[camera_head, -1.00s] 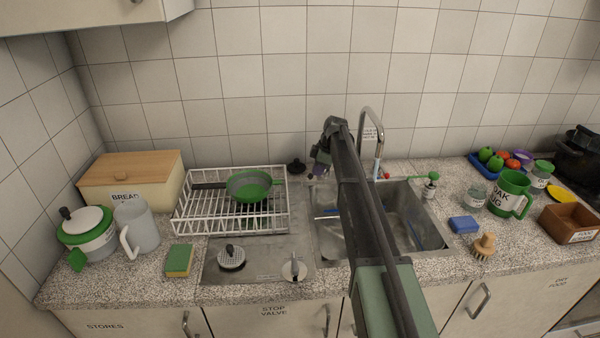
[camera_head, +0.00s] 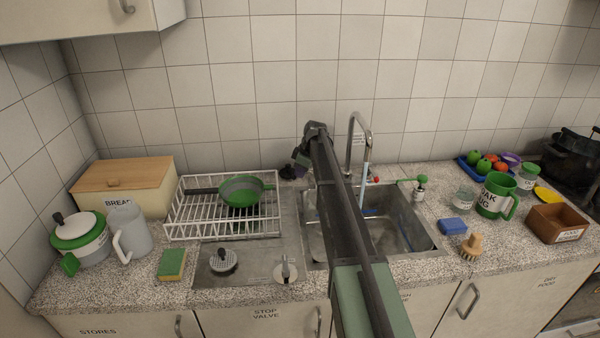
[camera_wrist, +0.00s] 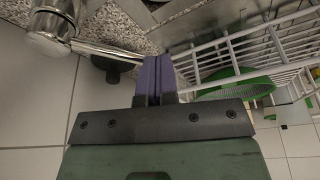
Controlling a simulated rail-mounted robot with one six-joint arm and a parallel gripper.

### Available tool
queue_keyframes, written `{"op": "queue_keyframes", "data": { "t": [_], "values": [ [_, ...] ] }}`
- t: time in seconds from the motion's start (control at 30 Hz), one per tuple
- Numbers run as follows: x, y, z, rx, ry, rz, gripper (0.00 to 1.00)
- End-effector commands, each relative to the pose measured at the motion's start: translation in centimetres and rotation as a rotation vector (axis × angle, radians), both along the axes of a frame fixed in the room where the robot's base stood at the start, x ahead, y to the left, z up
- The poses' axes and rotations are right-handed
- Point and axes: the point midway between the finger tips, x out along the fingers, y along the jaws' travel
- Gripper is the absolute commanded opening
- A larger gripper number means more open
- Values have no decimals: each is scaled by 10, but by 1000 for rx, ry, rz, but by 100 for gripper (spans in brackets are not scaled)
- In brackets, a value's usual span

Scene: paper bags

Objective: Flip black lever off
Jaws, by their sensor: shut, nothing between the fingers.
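A small black fitting (camera_head: 287,173) with a round base stands on the counter behind the sink's left side; it may be the black lever. Its handle and position cannot be made out. In the wrist view a dark round piece (camera_wrist: 117,69), seemingly the same fitting, lies just left of my fingers. My gripper (camera_head: 300,163) is over the back of the counter, right beside the fitting. Its purple fingers show in the wrist view (camera_wrist: 156,72), pressed together and empty. Whether they touch the fitting cannot be told. My arm hides part of the sink.
The tall chrome tap (camera_head: 354,125) stands right of my gripper, with a pale stream below its spout. The white dish rack (camera_head: 180,215) with a green pan (camera_head: 240,190) is to the left. A green-handled fitting (camera_head: 420,183) stands right of the sink.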

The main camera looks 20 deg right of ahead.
Motion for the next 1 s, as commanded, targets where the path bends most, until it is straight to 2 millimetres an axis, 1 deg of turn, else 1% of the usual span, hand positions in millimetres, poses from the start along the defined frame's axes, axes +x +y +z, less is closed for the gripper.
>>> {"op": "queue_keyframes", "data": {
  "t": [0.2, 0.27, 0.33, 0.47, 0.6, 0.73, 0.83, 1.0],
  "values": [
    [0, 0, 1, -1, 0, 1, 0],
    [-1, 0, 6, 0, 0, 1, 0],
    [-2, 0, 14, 0, 0, 2, 0],
    [-5, -2, 39, 0, 0, 3, 0],
    [-10, -4, 70, 0, 0, 5, 0],
    [-14, -6, 93, 0, 0, 7, 0],
    [-16, -7, 99, 0, 0, 8, 0],
    [-16, -7, 97, 0, -1, 9, 0]
  ]
}}
